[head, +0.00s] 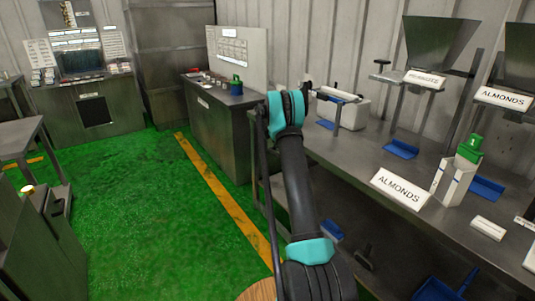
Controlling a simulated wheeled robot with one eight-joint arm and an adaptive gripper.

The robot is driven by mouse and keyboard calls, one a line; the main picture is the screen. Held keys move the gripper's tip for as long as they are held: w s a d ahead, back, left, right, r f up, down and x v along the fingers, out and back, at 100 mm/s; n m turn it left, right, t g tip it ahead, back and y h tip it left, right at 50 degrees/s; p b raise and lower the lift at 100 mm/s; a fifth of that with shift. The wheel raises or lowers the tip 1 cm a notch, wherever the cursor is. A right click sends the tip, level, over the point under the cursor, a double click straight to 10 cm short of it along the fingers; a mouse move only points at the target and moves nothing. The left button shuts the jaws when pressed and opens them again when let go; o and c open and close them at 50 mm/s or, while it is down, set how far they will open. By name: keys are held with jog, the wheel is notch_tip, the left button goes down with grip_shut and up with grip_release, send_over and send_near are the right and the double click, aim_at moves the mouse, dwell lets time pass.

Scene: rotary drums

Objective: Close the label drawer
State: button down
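My arm rises from the bottom of the head view, with a teal joint at its upper end. I cannot make out my gripper or its fingers in this view. No drawer can be clearly identified as the label drawer. A dark counter (215,125) with a small white tag (203,102) on its front stands beyond my arm. No open drawer is visible on its front. My arm covers part of the steel workbench (345,155) on the right.
A blue pot (236,86) stands on the counter. A grey cabinet (88,95) is at the far left. Green floor (140,210) is open left of the yellow line.

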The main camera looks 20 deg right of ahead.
jog(key=shift+w+d, duration=0.25)
jog(key=shift+d, duration=0.5)
jog(key=shift+w+d, duration=0.2)
jog(key=shift+d, duration=0.55)
jog(key=shift+w+d, duration=0.25)
jog(key=shift+d, duration=0.5)
jog(key=shift+d, duration=0.1)
jog(key=shift+r, duration=0.1)
